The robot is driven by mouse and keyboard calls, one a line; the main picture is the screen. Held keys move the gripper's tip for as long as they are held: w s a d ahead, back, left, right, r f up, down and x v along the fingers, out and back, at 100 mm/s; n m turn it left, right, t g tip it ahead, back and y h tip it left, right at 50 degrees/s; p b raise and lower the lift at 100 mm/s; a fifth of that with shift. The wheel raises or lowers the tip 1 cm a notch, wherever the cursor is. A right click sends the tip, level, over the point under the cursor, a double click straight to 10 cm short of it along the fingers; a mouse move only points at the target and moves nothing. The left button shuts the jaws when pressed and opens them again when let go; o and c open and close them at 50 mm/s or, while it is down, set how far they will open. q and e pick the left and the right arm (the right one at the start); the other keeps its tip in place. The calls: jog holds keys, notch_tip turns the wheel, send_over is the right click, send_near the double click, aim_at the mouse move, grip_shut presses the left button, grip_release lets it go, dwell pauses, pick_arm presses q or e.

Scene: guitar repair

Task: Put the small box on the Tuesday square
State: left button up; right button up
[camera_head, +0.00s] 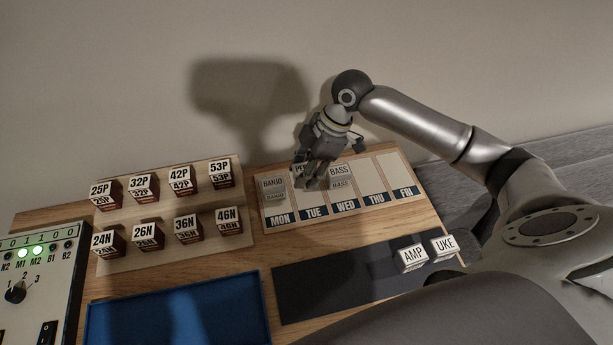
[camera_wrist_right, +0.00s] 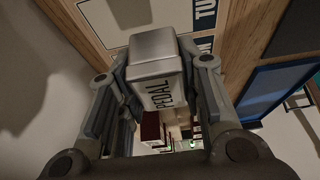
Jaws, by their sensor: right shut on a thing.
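The week board (camera_head: 387,170) has squares marked MON, TUE, WED, THU and FRI. My right gripper (camera_head: 310,180) is over the TUE square (camera_head: 315,211). It is shut on the small silver box labelled PEDAL (camera_wrist_right: 155,58). In the head view the fingers hide most of this box, and only a bit of its label shows. In the right wrist view the box sits between both fingers, beside the TUE label (camera_wrist_right: 205,12). I cannot tell whether it touches the board. My left gripper is not in view.
The BANJO box (camera_head: 273,187) is on MON and the BASS box (camera_head: 341,175) on WED. AMP (camera_head: 411,256) and UKE (camera_head: 443,246) boxes sit on a dark mat (camera_head: 330,285). Several numbered boxes stand on a rack (camera_head: 160,205) at left. THU and FRI are bare.

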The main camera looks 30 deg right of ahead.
jog(key=shift+w+d+f, duration=0.25)
jog(key=shift+w+f, duration=0.1)
jog(key=shift+f, duration=0.2)
jog(key=shift+w+d+f, duration=0.2)
jog(key=shift+w+f, duration=0.15)
jog(key=shift+f, duration=0.15)
jog(key=shift+f+p, duration=0.4)
jog(key=shift+f, duration=1.05)
jog(key=o, duration=1.1)
jog(key=shift+f, duration=0.15)
jog(key=shift+o, duration=0.2)
jog(key=v, duration=1.2)
jog(key=shift+b, duration=0.35)
